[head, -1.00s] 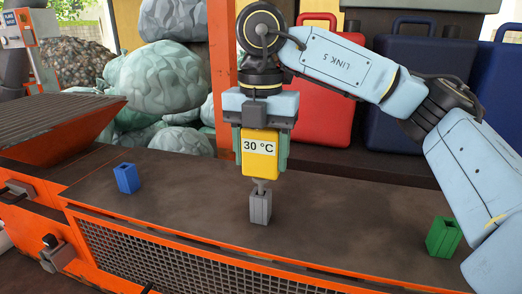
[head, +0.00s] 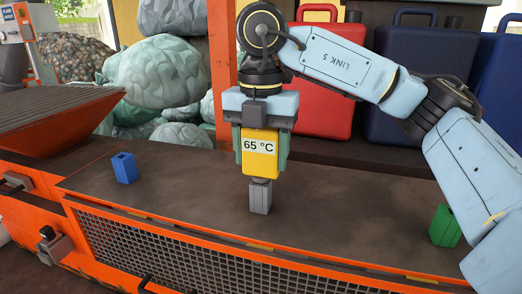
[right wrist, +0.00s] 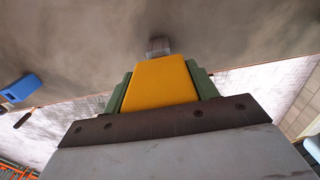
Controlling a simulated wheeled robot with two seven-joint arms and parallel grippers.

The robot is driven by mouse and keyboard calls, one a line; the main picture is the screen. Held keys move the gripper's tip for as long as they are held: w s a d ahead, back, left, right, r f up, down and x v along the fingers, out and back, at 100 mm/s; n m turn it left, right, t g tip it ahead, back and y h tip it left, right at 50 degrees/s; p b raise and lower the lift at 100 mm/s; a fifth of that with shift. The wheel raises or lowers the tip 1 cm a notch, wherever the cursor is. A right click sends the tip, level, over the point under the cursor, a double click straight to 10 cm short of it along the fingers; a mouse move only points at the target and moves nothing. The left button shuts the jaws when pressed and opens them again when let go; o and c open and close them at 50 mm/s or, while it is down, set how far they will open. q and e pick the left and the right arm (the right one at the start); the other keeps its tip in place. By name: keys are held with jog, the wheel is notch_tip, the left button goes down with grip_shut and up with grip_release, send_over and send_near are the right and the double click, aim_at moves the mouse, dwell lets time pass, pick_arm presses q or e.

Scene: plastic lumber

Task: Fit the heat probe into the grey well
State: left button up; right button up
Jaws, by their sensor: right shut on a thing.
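The heat probe (head: 260,165) is a yellow block with a display reading 65 °C. My right gripper (head: 261,150) is shut on it, with green fingers on both sides, and holds it upright. The grey well (head: 260,198) stands on the dark bench top directly under the probe. The probe's lower end meets the well's top, and its metal tip is no longer visible, hidden in the well. In the right wrist view the yellow probe (right wrist: 161,84) sits between the fingers, with the grey well (right wrist: 158,46) just beyond it. My left gripper is not in view.
A blue well (head: 124,168) stands at the left of the bench and a green well (head: 444,226) at the right. A metal mesh (head: 190,256) fronts the bench. Bags and cases stand behind.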

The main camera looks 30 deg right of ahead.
jog(key=o, duration=1.1)
notch_tip(320, 180, up, 13)
jog(key=shift+r+p, duration=0.2)
jog(key=shift+p, duration=1.05)
